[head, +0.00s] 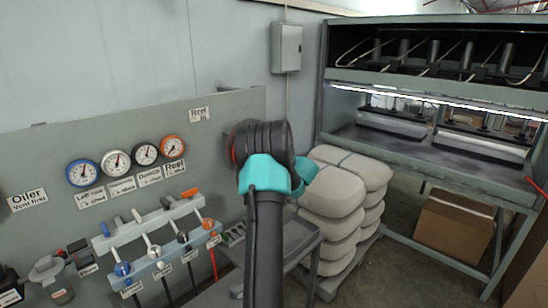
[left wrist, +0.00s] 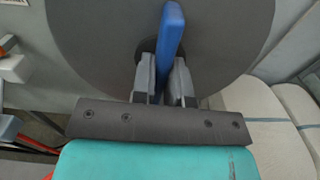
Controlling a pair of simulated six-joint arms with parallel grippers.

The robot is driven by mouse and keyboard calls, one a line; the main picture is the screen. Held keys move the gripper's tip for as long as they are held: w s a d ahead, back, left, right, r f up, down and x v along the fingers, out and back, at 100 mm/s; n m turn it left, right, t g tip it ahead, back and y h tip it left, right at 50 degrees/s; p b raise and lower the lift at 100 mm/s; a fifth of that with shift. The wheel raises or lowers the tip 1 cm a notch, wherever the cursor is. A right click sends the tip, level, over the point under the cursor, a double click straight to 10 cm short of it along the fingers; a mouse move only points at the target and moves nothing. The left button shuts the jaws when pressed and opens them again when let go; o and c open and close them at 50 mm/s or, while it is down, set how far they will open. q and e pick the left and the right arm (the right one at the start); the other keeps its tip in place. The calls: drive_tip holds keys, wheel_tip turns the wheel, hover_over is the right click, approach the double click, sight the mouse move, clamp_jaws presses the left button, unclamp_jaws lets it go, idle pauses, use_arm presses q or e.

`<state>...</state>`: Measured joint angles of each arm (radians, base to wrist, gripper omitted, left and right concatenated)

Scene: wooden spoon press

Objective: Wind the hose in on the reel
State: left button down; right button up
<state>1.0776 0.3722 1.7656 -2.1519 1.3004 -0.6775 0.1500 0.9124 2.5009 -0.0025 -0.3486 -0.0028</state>
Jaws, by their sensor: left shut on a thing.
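The reel (head: 262,138) is a dark round drum in front of the grey panel, with a little red at its left edge. In the left wrist view its flat grey face (left wrist: 85,45) fills the top of the picture. My left gripper (left wrist: 165,82) is shut on a blue handle (left wrist: 171,35) that stands out in front of the reel's face, near its dark hub. In the head view the teal gripper body (head: 266,175) covers the lower front of the reel and hides the fingertips and handle. A red hose length (head: 213,262) hangs below the valve row. My right gripper is not in view.
The panel carries several gauges (head: 117,163) and a row of levers (head: 155,240) at left. White sacks (head: 335,205) are stacked close right of the reel. A press (head: 430,150) stands at the right, with a cardboard box (head: 453,228) under it.

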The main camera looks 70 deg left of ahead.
use_arm(q)
drive_tip(key=c, duration=1.1)
unclamp_jaws()
drive_tip(key=shift+c, duration=0.2)
drive_tip(key=shift+d, duration=0.1)
drive_tip(key=v, duration=1.7)
drive_tip(key=shift+w+d+f, duration=0.1)
drive_tip(key=shift+f, duration=0.05)
